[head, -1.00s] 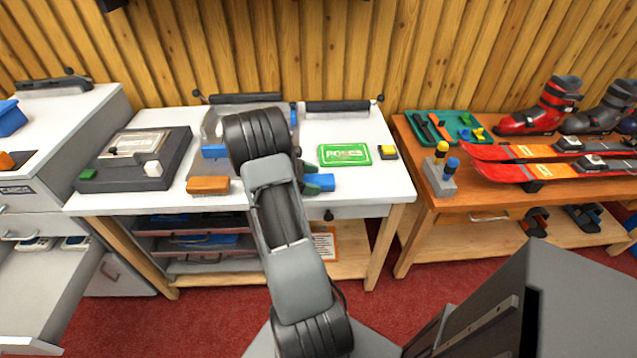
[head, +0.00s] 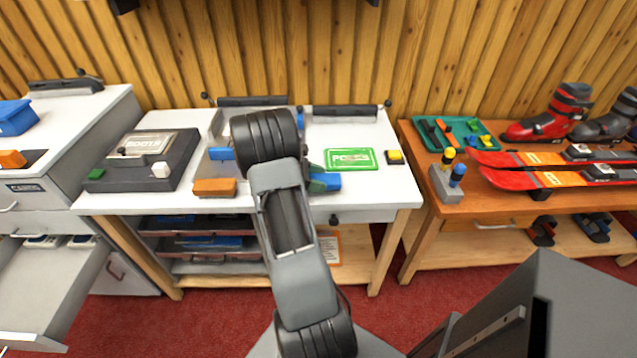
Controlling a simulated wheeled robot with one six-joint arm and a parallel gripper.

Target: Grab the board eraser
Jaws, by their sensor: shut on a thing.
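A small blue block (head: 331,182), which looks like the board eraser, is at the front of the white bench, right of my forearm. My gripper (head: 319,183) is at the block, its dark fingers against it. It is shut on the block, which seems to be still at the bench top; I cannot tell if it is lifted. My arm hides most of the gripper and part of the bench behind it.
The white bench (head: 386,186) also holds an orange block (head: 214,187), a green card (head: 350,159), a small yellow-topped block (head: 394,157) and a dark press-like device (head: 139,160). A wooden table (head: 412,150) with skis and boots stands to the right.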

